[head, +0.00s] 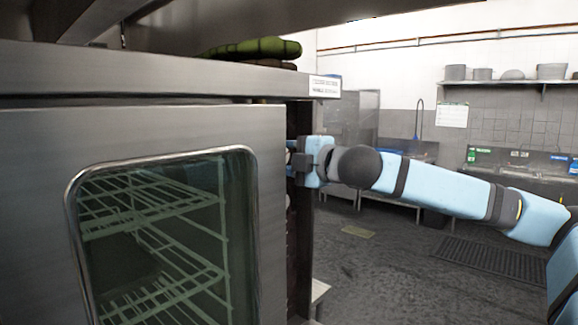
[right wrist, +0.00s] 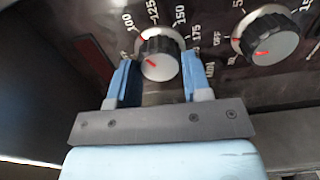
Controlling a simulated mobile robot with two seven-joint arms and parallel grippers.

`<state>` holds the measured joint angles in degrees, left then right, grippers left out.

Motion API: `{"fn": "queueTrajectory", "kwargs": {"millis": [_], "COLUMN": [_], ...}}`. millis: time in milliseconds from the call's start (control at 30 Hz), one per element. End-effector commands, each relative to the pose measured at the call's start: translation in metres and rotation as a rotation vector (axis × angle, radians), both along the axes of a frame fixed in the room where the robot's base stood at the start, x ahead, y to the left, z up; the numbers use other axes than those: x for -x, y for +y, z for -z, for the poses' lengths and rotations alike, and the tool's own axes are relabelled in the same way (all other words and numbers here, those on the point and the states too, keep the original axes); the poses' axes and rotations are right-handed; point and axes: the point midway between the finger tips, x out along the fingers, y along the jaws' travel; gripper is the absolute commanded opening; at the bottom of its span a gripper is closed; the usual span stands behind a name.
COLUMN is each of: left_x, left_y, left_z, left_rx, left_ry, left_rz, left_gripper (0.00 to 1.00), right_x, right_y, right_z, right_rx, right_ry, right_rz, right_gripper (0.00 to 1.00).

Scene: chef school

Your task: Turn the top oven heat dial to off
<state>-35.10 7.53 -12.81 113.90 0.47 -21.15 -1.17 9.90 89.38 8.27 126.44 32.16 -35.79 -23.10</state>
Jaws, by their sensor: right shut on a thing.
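A steel oven with a glass door (head: 160,240) fills the left of the head view. Its control panel faces right and is mostly hidden there. In the right wrist view a dark-rimmed dial with a grey face (right wrist: 160,66) and a red mark sits on the panel, with 100, 125, 150 and 175 printed around it. My right gripper (right wrist: 160,73) has one blue finger on each side of this dial and is shut on it. The gripper (head: 292,159) also shows at the oven's right side in the head view. My left gripper is out of view.
A second dial (right wrist: 270,40) with a red mark is right of the held one; OFF and MIN are printed between them. Green cloth-like items (head: 255,47) lie on top of the oven.

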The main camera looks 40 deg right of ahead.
Motion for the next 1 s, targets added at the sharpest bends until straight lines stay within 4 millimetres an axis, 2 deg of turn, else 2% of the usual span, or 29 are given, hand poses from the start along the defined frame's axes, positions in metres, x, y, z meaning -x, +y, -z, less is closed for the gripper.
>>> {"fn": "queueTrajectory", "kwargs": {"millis": [33, 267, 700, 1000], "left_x": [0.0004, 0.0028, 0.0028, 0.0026], "left_y": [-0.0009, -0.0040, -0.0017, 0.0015], "left_z": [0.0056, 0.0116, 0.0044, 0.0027], "left_rx": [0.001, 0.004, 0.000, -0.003], "left_ry": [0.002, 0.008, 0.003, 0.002], "left_rz": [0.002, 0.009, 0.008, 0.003], "left_gripper": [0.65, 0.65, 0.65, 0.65], "right_x": [0.0000, 0.0002, 0.0000, -0.0001], "right_y": [-0.0003, -0.0004, -0.0005, -0.0005], "right_z": [0.0021, 0.0004, -0.0007, 0.0003], "right_rx": [0.046, 0.266, 0.675, 0.897], "right_ry": [-0.005, -0.022, -0.055, -0.075], "right_rz": [0.001, 0.001, 0.000, 0.000], "right_gripper": [0.21, 0.21, 0.21, 0.21]}}
